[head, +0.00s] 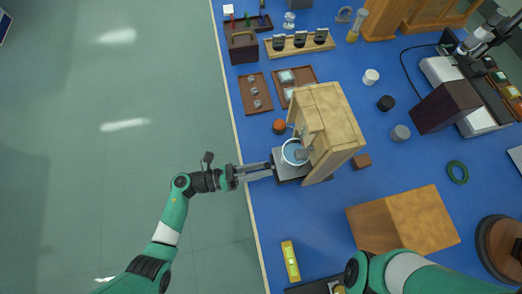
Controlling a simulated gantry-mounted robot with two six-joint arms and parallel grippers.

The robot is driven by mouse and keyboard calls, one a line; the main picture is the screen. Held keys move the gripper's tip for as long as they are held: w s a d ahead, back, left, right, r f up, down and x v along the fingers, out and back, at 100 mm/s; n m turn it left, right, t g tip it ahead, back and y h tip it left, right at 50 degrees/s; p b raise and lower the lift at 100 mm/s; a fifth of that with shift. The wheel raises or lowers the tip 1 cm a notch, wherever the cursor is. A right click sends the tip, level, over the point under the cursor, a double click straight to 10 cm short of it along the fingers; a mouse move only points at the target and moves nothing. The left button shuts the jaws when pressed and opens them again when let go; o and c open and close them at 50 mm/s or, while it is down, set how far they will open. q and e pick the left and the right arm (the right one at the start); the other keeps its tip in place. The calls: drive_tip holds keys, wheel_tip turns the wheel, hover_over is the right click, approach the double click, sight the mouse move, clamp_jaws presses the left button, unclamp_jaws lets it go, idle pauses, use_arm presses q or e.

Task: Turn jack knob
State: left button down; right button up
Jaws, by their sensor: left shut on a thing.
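The jack (284,177) is a low dark grey platform near the left edge of the blue bench, partly under a light wooden stand (340,125). A round clear vessel with a pale rim (287,160) sits on top of it. My left gripper (270,171) reaches in from the left, its fingers shut at the jack's left side, where the knob is. The knob itself is too small and hidden by the fingers to make out. My right arm shows at the bottom right, but its gripper is out of view.
An orange-topped jar (279,126) stands just behind the jack. Brown trays (246,97) lie farther back. A wooden block (405,222) is at the right, and a yellow level (290,261) lies near the front. The bench between the jack and the level is clear.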

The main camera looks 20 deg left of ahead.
use_arm(q)
drive_tip(key=shift+c, duration=2.1)
unclamp_jaws()
